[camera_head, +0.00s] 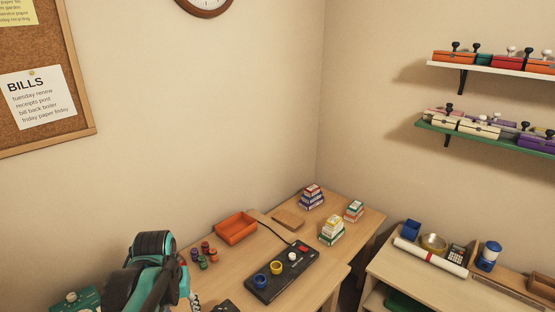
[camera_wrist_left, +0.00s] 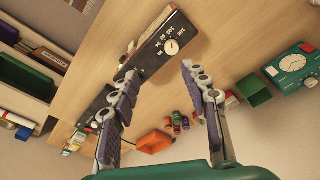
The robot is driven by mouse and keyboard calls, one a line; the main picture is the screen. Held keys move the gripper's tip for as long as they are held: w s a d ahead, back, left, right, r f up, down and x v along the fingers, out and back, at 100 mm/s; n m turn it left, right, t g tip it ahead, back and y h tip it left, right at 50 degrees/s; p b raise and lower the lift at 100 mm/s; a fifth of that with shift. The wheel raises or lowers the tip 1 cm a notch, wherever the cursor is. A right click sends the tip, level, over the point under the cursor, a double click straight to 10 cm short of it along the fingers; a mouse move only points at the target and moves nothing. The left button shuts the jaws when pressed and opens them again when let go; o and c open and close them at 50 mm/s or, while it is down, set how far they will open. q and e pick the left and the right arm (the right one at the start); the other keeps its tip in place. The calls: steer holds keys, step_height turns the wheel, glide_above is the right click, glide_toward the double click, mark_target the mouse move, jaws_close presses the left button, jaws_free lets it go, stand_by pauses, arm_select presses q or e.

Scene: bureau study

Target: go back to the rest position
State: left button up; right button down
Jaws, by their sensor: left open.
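My left arm (camera_head: 152,268), teal and black, rises at the bottom left of the head view, over the near part of the desk. Its fingertips cannot be made out there. In the left wrist view my left gripper (camera_wrist_left: 161,72) has its two fingers spread wide, with nothing between them. Beyond the fingers lies the wooden desk top. My right gripper is in neither view.
A black control panel (camera_head: 266,284) lies on the desk (camera_head: 222,268), with an orange tray (camera_head: 236,228), small spools (camera_head: 205,247) and stacked boxes (camera_head: 331,231) around it. A side table (camera_head: 420,268) stands right. Wall shelves (camera_head: 480,132) hang above.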

arm_select(q)
steer(key=s+d+f+m+t, duration=0.1)
steer(key=s+d+m+t, duration=0.1)
steer(key=s+d+t, duration=0.3)
steer(key=s+d, duration=0.2)
steer(key=s, duration=0.1)
steer(key=shift+s+d+f+m, duration=0.15)
steer(key=shift+s+d+m, duration=0.2)
steer(key=shift+s+m, duration=0.05)
stand_by(0.4)
